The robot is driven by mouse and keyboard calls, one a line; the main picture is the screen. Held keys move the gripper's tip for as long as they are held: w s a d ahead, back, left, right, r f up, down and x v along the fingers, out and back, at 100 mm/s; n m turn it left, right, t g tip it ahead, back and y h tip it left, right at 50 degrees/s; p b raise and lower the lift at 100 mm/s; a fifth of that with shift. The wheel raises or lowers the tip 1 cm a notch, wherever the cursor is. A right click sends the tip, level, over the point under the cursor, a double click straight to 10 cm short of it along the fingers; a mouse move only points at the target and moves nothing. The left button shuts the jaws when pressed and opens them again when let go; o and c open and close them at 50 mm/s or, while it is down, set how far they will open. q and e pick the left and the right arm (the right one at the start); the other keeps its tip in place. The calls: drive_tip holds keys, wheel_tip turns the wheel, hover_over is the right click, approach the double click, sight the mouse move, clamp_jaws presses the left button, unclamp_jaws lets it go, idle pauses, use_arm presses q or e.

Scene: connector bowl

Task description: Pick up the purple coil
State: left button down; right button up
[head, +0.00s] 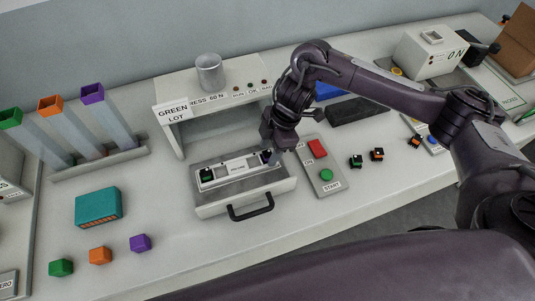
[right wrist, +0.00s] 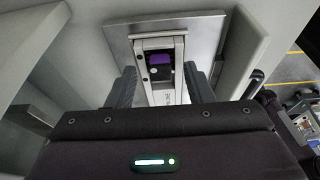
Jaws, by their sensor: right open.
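A small purple and black block (head: 266,157), which looks like the purple coil, sits in the right end of the pale holder on the drawer-like tray (head: 245,196). In the right wrist view the purple block (right wrist: 159,66) lies in its slot, roughly centred between my fingers. My right gripper (head: 268,150) is open just above that end of the holder, pointing down, and partly hides the block. In the right wrist view its two fingers (right wrist: 161,90) stand apart with nothing gripped. My left gripper is out of view.
A green-topped block (head: 207,175) sits in the holder's left end. The press frame (head: 178,135) stands behind; a panel with red and green buttons (head: 320,165) lies right. Green and orange blocks (head: 377,154) lie further right. A teal box (head: 99,207) and a purple piece (head: 141,243) are left.

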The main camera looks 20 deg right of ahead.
drive_tip(key=shift+a+f, duration=0.15)
drive_tip(key=shift+f, duration=0.15)
clamp_jaws()
drive_tip(key=shift+r, duration=0.1)
